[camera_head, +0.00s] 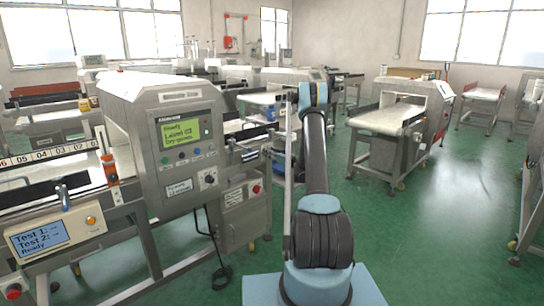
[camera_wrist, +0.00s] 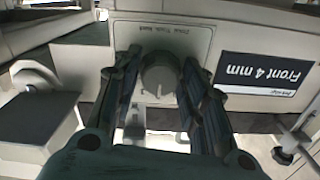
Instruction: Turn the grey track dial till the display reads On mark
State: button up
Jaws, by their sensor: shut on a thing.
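The grey track dial (camera_wrist: 158,76) is round and sits on a pale panel (camera_wrist: 195,40) near the middle of the wrist view. My gripper (camera_wrist: 160,70) has one dark finger on each side of the dial and is shut on it. Small lettering runs along the panel beside the dial, too blurred to read surely. In the head view my arm reaches away from me, and the gripper and dial cannot be made out there. No display that I can read says On mark.
In the head view, the detector's green display (camera_head: 185,132) reads Ready and Level 03. A blue display (camera_head: 41,238) reads Test 1, Test 2 and Ready. Another conveyor machine (camera_head: 395,118) stands right; green floor lies clear.

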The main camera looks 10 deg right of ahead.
jog(key=shift+d, duration=0.1)
jog(key=shift+m, duration=0.4)
jog(key=shift+w+d+m, duration=0.1)
jog(key=shift+m, duration=1.2)
jog(key=shift+w+d+m, duration=0.1)
jog(key=shift+m, duration=1.2)
jog(key=o, duration=1.1)
jog(key=shift+f, duration=0.1)
jog(key=shift+c, duration=0.2)
jog(key=shift+s+a, duration=0.1)
